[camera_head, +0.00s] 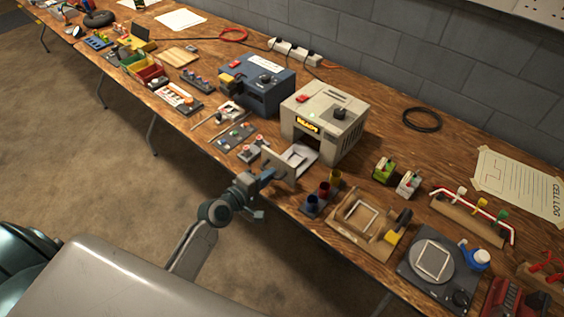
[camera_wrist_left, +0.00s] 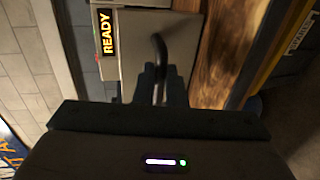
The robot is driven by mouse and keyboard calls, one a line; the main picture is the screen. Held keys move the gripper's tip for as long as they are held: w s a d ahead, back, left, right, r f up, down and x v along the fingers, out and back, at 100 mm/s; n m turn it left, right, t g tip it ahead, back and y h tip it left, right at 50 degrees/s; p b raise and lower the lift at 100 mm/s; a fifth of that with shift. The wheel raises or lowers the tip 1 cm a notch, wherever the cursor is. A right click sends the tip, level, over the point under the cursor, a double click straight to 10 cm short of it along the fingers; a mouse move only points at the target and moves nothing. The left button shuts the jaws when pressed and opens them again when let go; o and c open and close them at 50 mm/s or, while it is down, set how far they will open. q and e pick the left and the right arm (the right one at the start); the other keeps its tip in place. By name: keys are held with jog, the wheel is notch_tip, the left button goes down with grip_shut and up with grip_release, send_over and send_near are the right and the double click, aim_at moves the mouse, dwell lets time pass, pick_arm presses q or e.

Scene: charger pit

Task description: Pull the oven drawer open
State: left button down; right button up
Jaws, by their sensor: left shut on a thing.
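The beige oven (camera_head: 322,122) stands on the wooden bench in the head view, with a lit READY sign on its front. Its drawer (camera_head: 300,156) sticks out of the opening toward my arm, and the light inside of the tray shows. The drawer's front plate (camera_head: 284,166) stands clear of the oven body. My left gripper (camera_head: 262,180) is at this plate, shut on the dark curved handle. In the wrist view the handle (camera_wrist_left: 159,48) runs down between the fingers (camera_wrist_left: 161,84) in front of the grey plate (camera_wrist_left: 182,30). My right gripper is not in view.
A blue-grey machine (camera_head: 257,84) stands left of the oven. A rack with coloured cups (camera_head: 322,196) is close to the drawer's right side, and a small block with round knobs (camera_head: 255,150) lies to its left. The floor in front of the bench is clear.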

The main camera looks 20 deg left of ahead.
pick_arm(q)
jog(key=shift+f+v, duration=0.2)
jog(key=shift+v, duration=0.8)
jog(key=c, duration=1.5)
grip_release()
jog(key=v, duration=1)
jog(key=shift+s, duration=0.35)
jog(key=shift+a+r, duration=0.1)
jog(key=s+a+f+m+g+y, duration=0.2)
jog(key=a+f, duration=0.1)
jog(key=f, duration=0.7)
jog(key=s+a+f+m+g+y, duration=0.1)
jog(key=s+a+f+g, duration=0.15)
jog(key=f, duration=0.75)
jog(key=s+a+f+m+g+y, duration=0.1)
jog(key=s+a+f+m+y, duration=0.15)
jog(key=f, duration=0.75)
jog(key=s+d+f+m+g, duration=0.2)
jog(key=s+f+m+g, duration=0.2)
jog(key=s+f, duration=0.7)
jog(key=s+d+f+m+g, duration=0.2)
jog(key=s+f+m+g, duration=0.2)
jog(key=s+f, duration=0.7)
jog(key=s+m, duration=0.1)
jog(key=s, duration=0.3)
jog(key=shift+s+d+f+y, duration=0.2)
jog(key=shift+s+f+y, duration=0.05)
jog(key=shift+y, duration=0.1)
